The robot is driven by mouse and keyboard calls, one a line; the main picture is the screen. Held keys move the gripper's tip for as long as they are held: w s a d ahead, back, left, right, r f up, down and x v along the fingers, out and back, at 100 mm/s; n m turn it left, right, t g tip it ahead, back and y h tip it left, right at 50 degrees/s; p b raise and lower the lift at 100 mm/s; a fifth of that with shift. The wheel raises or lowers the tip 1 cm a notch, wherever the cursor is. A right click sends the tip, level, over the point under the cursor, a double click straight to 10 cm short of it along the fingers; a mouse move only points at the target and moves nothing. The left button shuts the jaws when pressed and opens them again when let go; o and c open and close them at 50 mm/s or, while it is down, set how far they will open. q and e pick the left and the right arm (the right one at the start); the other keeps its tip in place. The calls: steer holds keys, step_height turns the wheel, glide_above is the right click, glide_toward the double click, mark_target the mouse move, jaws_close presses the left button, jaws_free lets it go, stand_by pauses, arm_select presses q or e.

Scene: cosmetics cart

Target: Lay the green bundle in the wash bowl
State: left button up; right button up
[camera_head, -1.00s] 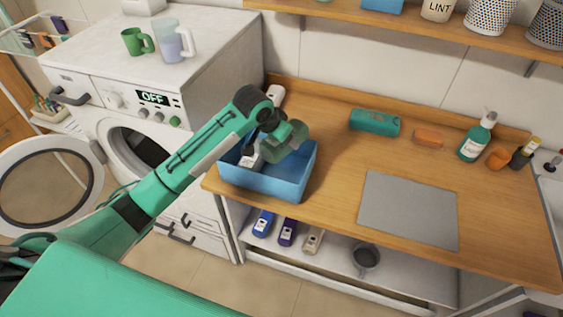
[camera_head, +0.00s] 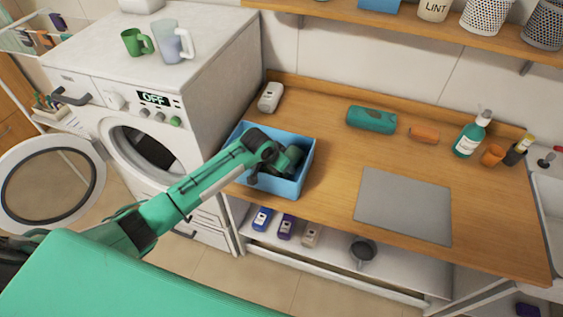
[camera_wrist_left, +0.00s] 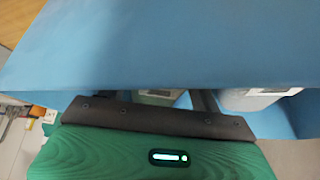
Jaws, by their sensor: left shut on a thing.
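A green rolled bundle (camera_head: 371,119) lies on the wooden counter near the back wall, well apart from my grippers. A blue open-topped rectangular tub (camera_head: 292,186) stands at the counter's left end; it is the nearest thing to a wash bowl that I can make out. My left gripper (camera_head: 282,165) reaches down inside this tub. The right gripper is out of view.
A grey mat (camera_head: 404,206) lies on the counter. An orange roll (camera_head: 424,135), a green pump bottle (camera_head: 471,136) and an orange cup (camera_head: 492,155) stand to the right. A white bottle (camera_head: 269,97) lies behind the tub. The washing machine door (camera_head: 50,185) hangs open at left.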

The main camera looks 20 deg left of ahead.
arm_select(q)
steer(key=shift+f, duration=0.1)
steer(key=o, duration=1)
steer(key=shift+o, duration=0.6)
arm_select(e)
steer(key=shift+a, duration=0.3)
arm_select(q)
steer(key=b+v, duration=0.2)
steer(key=v, duration=0.9)
steer(key=shift+w, duration=0.15)
steer(key=shift+s+r+b, duration=0.3)
steer(key=shift+r, duration=0.3)
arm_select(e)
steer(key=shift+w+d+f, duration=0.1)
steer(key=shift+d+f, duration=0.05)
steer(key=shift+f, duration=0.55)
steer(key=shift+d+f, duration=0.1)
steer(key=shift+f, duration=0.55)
